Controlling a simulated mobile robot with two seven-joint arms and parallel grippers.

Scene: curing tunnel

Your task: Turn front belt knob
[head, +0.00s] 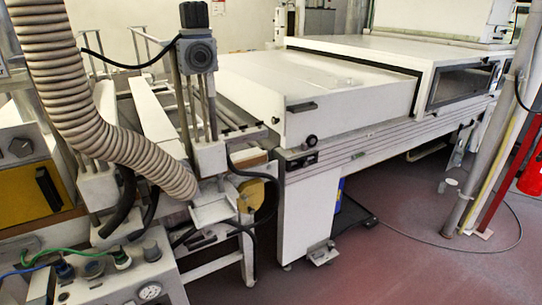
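A small round black knob (311,141) sits on the side face of the long white curing tunnel (330,95), near its front corner. A dark strip of small controls (303,161) lies just below it. More dark knobs (93,269) show on a grey panel with a gauge at the lower left. Another dark round knob (20,147) is on the cabinet at the left edge. I cannot tell from the picture which knob is the front belt knob. Neither of my grippers is in the head view.
A thick ribbed hose (95,95) crosses the left side. A post with a grey motor box (196,54) stands before the tunnel. A pole (490,140), a red extinguisher (533,170) and a floor cable (440,243) are at right. Red floor (400,270) is mostly clear.

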